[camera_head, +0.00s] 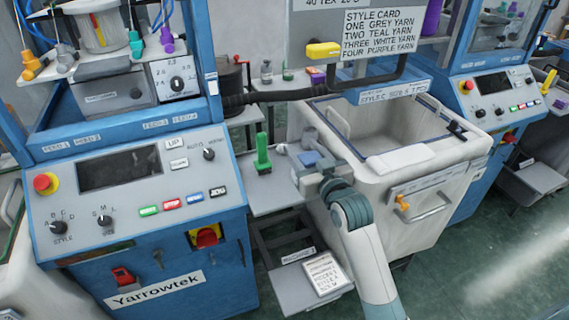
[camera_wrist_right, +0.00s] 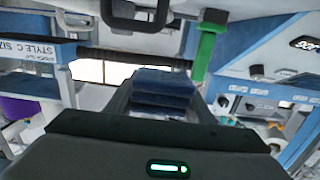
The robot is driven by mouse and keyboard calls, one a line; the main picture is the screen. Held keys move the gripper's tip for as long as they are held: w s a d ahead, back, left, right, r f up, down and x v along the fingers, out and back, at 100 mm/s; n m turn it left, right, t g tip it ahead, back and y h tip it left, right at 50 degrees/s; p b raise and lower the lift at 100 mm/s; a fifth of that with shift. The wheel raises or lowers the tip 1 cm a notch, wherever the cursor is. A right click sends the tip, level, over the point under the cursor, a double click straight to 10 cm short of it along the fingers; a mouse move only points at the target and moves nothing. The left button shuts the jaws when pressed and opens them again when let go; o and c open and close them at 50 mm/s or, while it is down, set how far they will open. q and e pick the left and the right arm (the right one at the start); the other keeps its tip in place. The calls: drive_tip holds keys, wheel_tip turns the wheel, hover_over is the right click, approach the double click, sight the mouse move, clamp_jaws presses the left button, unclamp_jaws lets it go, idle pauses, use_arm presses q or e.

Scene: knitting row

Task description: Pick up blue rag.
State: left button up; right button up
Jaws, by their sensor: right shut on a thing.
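The blue rag (camera_head: 309,158) shows as a small blue patch at the tip of my right gripper (camera_head: 314,167), above the grey side table by the white bin. In the right wrist view the blue rag (camera_wrist_right: 162,92) looks folded in layers and sits between the dark fingers of my right gripper (camera_wrist_right: 160,104). The gripper is shut on it. Whether the rag still touches the table is hidden by the gripper. My left gripper is not in view.
A green-handled tool (camera_head: 263,155) stands on the side table (camera_head: 275,195), just left of the gripper; its green handle (camera_wrist_right: 205,52) is close in the wrist view. The white bin (camera_head: 428,165) is close on the right. The blue machine panel (camera_head: 135,180) is left.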

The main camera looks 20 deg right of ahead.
drive_tip(key=shift+s+d+r, duration=0.2)
drive_tip(key=shift+d+r, duration=0.2)
drive_tip(key=shift+d, duration=0.2)
drive_tip(key=shift+s+d+r, duration=0.15)
drive_tip(key=shift+d+r, duration=0.25)
drive_tip(key=shift+d, duration=0.2)
drive_tip(key=shift+o, duration=0.7)
drive_tip(key=shift+s+a+f, duration=0.15)
drive_tip(key=shift+s+a, duration=0.05)
drive_tip(key=shift+a, duration=0.1)
drive_tip(key=shift+c, duration=0.4)
drive_tip(key=s+a, duration=0.9)
drive_tip(key=s, duration=0.1)
drive_tip(key=shift+s+a+f+h, duration=0.15)
drive_tip(key=shift+s+f+h, duration=0.15)
drive_tip(key=shift+s+f, duration=0.15)
drive_tip(key=shift+f, duration=0.1)
